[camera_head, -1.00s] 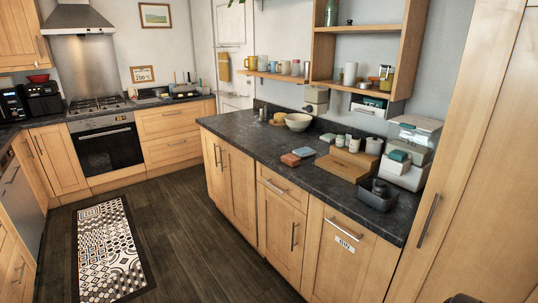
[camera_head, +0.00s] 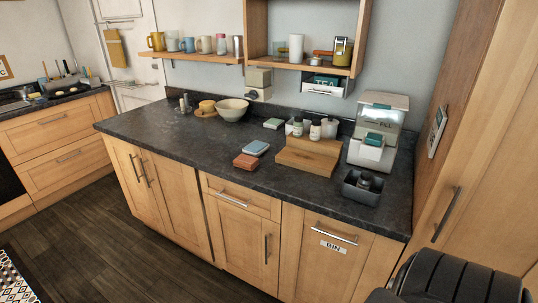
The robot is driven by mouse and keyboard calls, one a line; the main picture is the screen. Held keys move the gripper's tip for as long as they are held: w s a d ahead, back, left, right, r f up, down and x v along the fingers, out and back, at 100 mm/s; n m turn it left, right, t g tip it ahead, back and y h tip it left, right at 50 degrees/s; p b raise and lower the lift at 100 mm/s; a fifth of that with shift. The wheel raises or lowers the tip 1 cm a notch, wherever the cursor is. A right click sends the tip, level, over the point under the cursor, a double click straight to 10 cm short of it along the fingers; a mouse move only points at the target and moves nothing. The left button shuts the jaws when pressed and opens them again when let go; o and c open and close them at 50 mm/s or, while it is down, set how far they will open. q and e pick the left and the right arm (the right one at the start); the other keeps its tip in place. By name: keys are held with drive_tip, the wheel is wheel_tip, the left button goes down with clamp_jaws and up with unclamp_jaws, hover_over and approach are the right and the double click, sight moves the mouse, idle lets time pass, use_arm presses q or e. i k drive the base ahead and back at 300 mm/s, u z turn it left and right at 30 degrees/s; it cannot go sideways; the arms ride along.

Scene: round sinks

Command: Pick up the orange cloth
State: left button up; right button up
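The orange cloth (camera_head: 245,161) is a small folded, reddish-orange block lying flat on the dark countertop (camera_head: 190,150). It is near the front edge of the counter, left of a wooden board (camera_head: 308,156). A folded light-blue cloth (camera_head: 255,148) lies just behind it, very close. Neither of my grippers is in view, and nothing covers the orange cloth.
A grey caddy (camera_head: 361,188) and a clear-lidded dispenser (camera_head: 378,132) stand to the right. Shelves hang above. A dark padded shape (camera_head: 455,280) fills the lower right; I cannot tell what it is.

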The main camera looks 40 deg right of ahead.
sight(247, 163)
drive_tip(key=z, duration=0.8)
drive_tip(key=i, duration=0.85)
drive_tip(key=z, duration=0.85)
